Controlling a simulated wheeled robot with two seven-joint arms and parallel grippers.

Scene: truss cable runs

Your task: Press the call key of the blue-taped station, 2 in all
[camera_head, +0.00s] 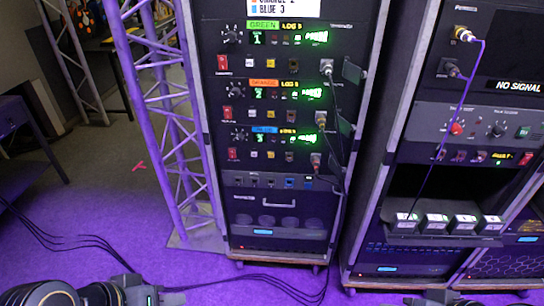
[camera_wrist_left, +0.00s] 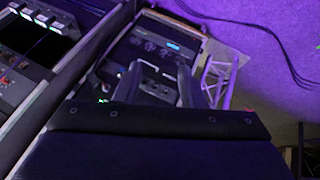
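The blue-taped station (camera_head: 264,130) is the lowest of three similar units in the middle rack. Its row holds a red rocker (camera_head: 232,153), a white key (camera_head: 252,154), a yellow key (camera_head: 271,155) and a connector with a cable (camera_head: 315,163). The lettering by these keys is too small to read, so I cannot tell which is the call key. My left gripper (camera_head: 168,298) is low at the left, well below and apart from the station. In the left wrist view its two fingers (camera_wrist_left: 157,82) stand apart and empty. My right gripper (camera_head: 438,298) barely shows at the bottom edge.
The green-taped (camera_head: 264,25) and orange-taped (camera_head: 264,82) stations sit above. A sign (camera_head: 284,8) reading "BLUE 3" tops the rack. A truss (camera_head: 165,120) stands left of it. A second rack (camera_head: 450,180) is at right. Black cables (camera_head: 60,240) lie on the purple-lit floor.

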